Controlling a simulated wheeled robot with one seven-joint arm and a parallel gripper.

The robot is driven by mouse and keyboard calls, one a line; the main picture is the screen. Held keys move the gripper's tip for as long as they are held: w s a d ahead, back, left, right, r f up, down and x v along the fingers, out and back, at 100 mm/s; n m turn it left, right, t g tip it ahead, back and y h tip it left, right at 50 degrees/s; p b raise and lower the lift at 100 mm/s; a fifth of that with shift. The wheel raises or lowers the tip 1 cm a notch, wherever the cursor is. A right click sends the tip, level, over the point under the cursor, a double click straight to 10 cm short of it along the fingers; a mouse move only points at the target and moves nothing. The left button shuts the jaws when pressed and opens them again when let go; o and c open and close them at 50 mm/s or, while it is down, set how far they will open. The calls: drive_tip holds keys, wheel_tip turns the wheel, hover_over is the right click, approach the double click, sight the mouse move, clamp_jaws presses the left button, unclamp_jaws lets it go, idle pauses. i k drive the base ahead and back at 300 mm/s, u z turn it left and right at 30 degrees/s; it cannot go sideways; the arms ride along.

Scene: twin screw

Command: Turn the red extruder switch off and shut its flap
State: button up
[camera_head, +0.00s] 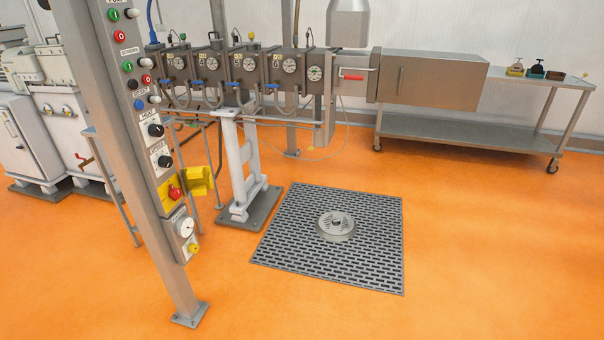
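The red extruder switch (174,192) sits on a yellow plate low on the grey control post at the left. It looks like a red knob; its setting is too small to tell. Its yellow flap (198,181) stands open, swung out to the right of the post, so the switch is uncovered. My gripper is not in view.
The control post (160,229) carries several other buttons and knobs, and a dial (185,227) below the switch. Behind it runs the extruder barrel (247,68) on a white stand (241,165). A metal disc (336,226) lies on the floor grate (290,245). Orange floor in front is clear.

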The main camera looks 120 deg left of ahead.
sight(176, 194)
drive_tip(key=u, duration=1.3)
drive_tip(key=i, duration=0.1)
drive_tip(key=u, duration=3.2)
drive_tip(key=i, duration=1)
drive_tip(key=z, duration=1.35)
